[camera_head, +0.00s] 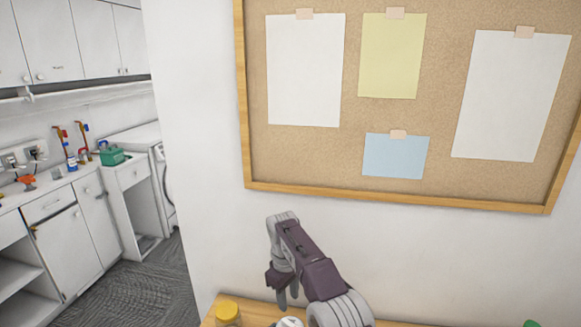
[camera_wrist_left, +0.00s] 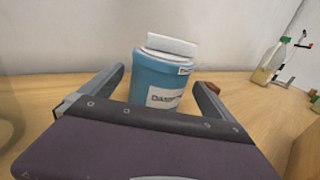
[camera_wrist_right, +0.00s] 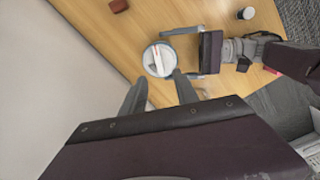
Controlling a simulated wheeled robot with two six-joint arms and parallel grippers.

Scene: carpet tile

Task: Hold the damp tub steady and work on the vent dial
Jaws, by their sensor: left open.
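The damp tub is a blue tub (camera_wrist_left: 158,80) with a printed label and a white lid, standing on a wooden top. The vent dial, a raised white bar (camera_wrist_left: 172,45), is on the lid; from above it shows in the right wrist view (camera_wrist_right: 157,56). My left gripper (camera_wrist_left: 158,75) is open, with a finger on each side of the tub; contact cannot be told. My right gripper (camera_wrist_right: 160,84) is open and empty above the lid, pointing down at it. In the head view my right gripper (camera_head: 284,290) hangs over the white lid (camera_head: 290,322), which the frame edge mostly cuts off.
A green-capped bottle (camera_wrist_left: 270,62) stands farther right in the left wrist view. A pinboard (camera_head: 350,150) hangs on the wall behind.

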